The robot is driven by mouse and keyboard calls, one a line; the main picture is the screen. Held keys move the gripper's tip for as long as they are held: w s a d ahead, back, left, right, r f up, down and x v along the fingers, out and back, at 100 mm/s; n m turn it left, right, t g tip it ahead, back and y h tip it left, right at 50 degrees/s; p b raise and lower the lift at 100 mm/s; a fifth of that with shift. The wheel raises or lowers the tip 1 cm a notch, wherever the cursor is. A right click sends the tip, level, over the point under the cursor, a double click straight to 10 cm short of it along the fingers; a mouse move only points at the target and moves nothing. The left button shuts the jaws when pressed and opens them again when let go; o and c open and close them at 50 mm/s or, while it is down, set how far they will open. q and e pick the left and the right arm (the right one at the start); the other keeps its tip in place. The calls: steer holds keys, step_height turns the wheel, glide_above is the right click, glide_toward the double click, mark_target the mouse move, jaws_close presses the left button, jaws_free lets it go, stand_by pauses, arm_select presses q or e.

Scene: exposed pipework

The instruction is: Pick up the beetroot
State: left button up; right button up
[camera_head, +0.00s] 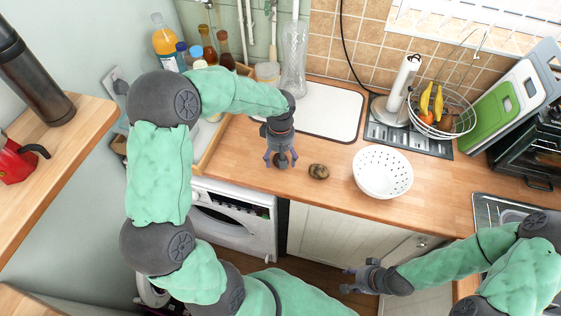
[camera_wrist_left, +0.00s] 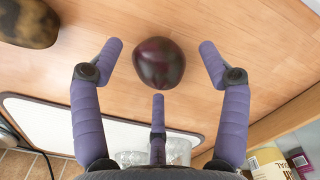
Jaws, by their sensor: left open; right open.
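The beetroot (camera_wrist_left: 159,63) is a dark red, round, glossy thing on the wooden worktop in the left wrist view. My left gripper (camera_wrist_left: 161,46) is open, with a finger on either side of the beetroot and a third finger below it in the picture; no finger visibly grips it. In the head view, my left gripper (camera_head: 281,160) points down at the worktop and mostly hides the beetroot. My right gripper (camera_head: 348,280) is open and empty, low in front of the cabinet, well away from the beetroot.
A mottled brown-yellow item (camera_head: 318,171) lies just right of the left gripper. A white colander (camera_head: 383,172) stands further right. A white board (camera_head: 325,110) lies behind. Bottles (camera_head: 166,42) and a wooden tray stand at the back left. The worktop's front edge is close.

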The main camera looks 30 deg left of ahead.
arm_select(q)
steer(key=shift+f, duration=0.65)
steer(key=c, duration=1.2)
steer(key=shift+o, duration=0.2)
steer(key=shift+r, duration=0.2)
